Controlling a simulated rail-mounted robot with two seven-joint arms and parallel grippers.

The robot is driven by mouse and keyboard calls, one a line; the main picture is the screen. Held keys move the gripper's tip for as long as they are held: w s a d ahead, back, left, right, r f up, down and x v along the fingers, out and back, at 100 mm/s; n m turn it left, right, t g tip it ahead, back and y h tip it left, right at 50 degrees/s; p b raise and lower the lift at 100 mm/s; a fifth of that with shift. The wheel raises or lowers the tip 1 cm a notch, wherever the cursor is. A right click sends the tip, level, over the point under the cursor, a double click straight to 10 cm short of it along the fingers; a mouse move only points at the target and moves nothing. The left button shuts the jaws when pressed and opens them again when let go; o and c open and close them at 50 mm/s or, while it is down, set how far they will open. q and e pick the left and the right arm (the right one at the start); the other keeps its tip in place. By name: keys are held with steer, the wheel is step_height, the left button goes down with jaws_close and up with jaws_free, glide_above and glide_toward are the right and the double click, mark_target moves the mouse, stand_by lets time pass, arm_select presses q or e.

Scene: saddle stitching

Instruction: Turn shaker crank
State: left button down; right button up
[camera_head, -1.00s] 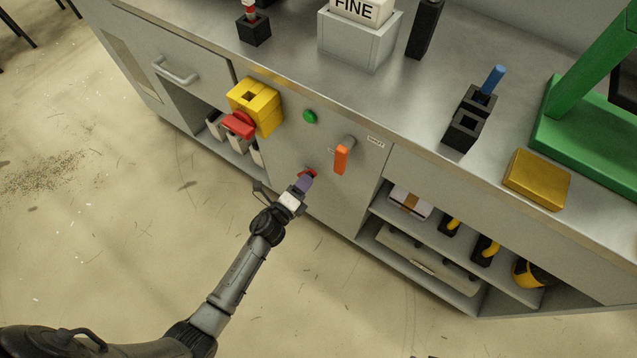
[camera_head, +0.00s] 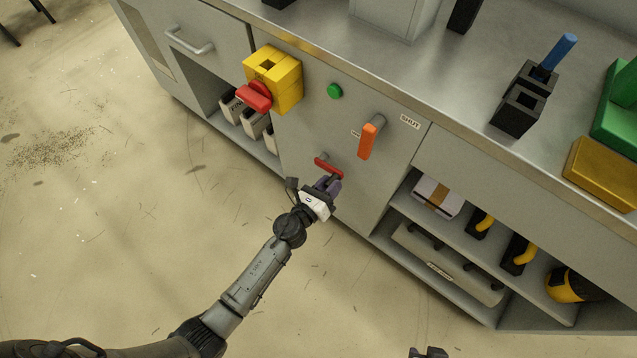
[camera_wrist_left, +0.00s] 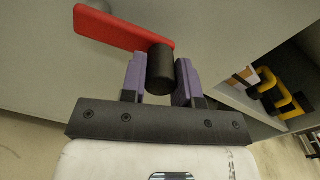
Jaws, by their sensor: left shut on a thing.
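The shaker crank is a red bar (camera_head: 325,165) with a black knob, on the grey cabinet front below an orange lever. In the left wrist view, the red bar (camera_wrist_left: 125,28) runs from upper left down to the black knob (camera_wrist_left: 160,70). My left gripper (camera_head: 328,184) has its purple fingers on either side of the knob and is shut on it.
Above the crank are the orange lever (camera_head: 368,140) by a SHUT label and a green button (camera_head: 335,91). A yellow block (camera_head: 287,85) with a red knob (camera_head: 255,97) sticks out at upper left. Open shelves (camera_head: 400,218) lie to the right. The floor in front is clear.

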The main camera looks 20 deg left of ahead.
arm_select(q)
steer(key=shift+f+m+b, duration=0.45)
steer(key=shift+m+b, duration=0.05)
steer(key=shift+m, duration=0.2)
steer(key=c, duration=0.9)
jaws_free()
steer(key=shift+o, duration=0.2)
steer(key=shift+s+a+f, duration=0.1)
steer(key=shift+s, duration=0.2)
steer(key=v, duration=1.3)
steer(key=shift+s, duration=0.1)
